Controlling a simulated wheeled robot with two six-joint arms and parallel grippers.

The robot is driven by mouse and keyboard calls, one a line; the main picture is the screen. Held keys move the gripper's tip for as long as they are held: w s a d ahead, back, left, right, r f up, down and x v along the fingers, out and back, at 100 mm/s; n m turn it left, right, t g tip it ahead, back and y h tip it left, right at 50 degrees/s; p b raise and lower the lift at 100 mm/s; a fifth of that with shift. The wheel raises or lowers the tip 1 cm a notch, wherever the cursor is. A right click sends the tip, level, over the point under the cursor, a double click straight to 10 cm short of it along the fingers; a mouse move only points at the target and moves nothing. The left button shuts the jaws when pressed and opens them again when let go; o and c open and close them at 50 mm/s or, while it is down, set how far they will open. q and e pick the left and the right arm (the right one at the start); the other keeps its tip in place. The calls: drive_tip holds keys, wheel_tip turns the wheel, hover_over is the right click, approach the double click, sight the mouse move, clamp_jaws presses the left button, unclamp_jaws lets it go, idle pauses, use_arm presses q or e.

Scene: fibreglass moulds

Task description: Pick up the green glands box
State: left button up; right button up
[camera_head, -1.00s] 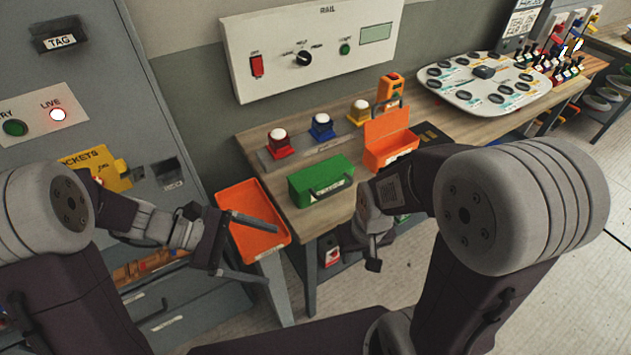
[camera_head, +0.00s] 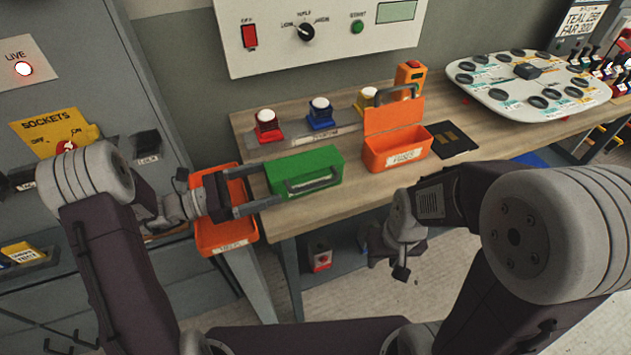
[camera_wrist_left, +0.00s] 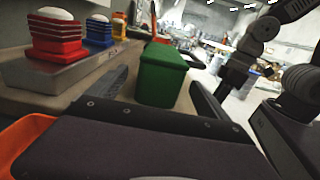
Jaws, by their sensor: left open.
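The green glands box (camera_head: 306,168) sits on the wooden bench near its front left edge, a dark handle on its front face. It also shows in the left wrist view (camera_wrist_left: 161,76), ahead of the jaws. My left gripper (camera_head: 264,191) is open, pointing right at the left end of the box; its fingertips are close to that end. Whether they touch it I cannot tell. In the left wrist view the two fingers (camera_wrist_left: 158,98) spread to either side of the box. My right gripper (camera_head: 388,262) hangs in front of the bench, away from the box; its jaw gap is unclear.
An orange bin (camera_head: 226,236) stands at the bench's left end, under my left gripper. An open orange fuses box (camera_head: 397,150) is right of the green box. Red (camera_head: 268,128), blue (camera_head: 320,115) and yellow lamps stand behind. A dark mat (camera_head: 453,140) lies further right.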

sight(299, 171)
use_arm(q)
drive_tip(key=x, duration=0.9)
drive_tip(key=shift+r, duration=0.25)
drive_tip(key=c, duration=1.8)
